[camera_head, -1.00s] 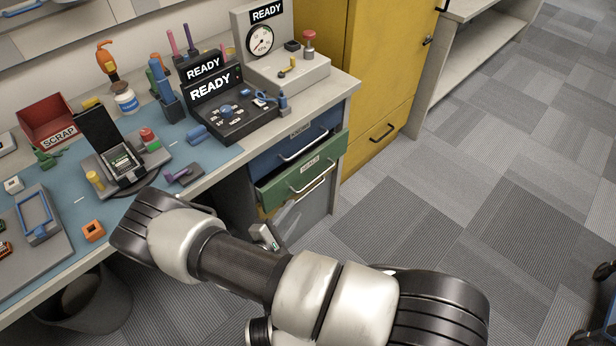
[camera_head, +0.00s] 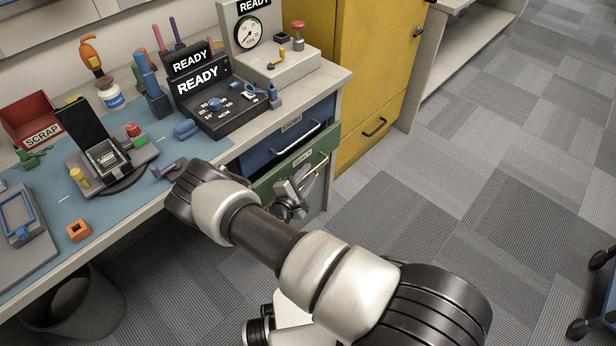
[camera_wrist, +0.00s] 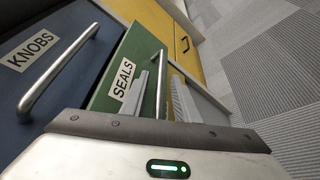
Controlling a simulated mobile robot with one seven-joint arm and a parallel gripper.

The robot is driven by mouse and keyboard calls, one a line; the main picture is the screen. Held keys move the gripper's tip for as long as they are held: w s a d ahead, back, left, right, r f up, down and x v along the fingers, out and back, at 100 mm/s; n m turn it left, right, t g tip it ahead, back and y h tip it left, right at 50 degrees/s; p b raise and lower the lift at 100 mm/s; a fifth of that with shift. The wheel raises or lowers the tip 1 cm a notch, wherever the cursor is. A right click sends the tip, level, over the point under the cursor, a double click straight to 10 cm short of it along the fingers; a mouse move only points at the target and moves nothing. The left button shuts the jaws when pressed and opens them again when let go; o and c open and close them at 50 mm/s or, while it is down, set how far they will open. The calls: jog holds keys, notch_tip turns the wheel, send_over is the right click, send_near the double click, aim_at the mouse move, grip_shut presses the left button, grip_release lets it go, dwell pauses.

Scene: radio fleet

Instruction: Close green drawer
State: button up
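The green drawer (camera_head: 322,147), labelled SEALS, stands pulled out a little beyond the blue drawer above it. It also shows in the wrist view (camera_wrist: 128,55). Its metal bar handle (camera_wrist: 161,84) runs up between my two fingers in the wrist view. My gripper (camera_head: 300,190) is at the front of the green drawer in the head view, with its fingers apart. In the wrist view, my gripper (camera_wrist: 162,98) looks open, one finger on each side of the handle. I cannot tell whether a finger touches the handle or the drawer front.
The blue drawer (camera_head: 286,142), labelled KNOBS, is above, with its own bar handle (camera_wrist: 58,70). A yellow cabinet (camera_head: 372,70) stands to the right. The bench top (camera_head: 160,185) carries devices and small parts. A waste bin (camera_head: 80,305) is below.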

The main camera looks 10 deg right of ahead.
aim_at(294, 172)
jog(key=shift+w+d, duration=0.15)
jog(key=shift+w, duration=0.1)
grip_shut()
jog(key=shift+f, duration=0.1)
jog(key=shift+w+a+b, duration=0.65)
jog(key=shift+w+a, duration=0.1)
jog(key=shift+w, duration=0.2)
jog(key=shift+w+a+b, duration=0.65)
jog(key=shift+w+a, duration=0.05)
jog(key=shift+w, duration=0.25)
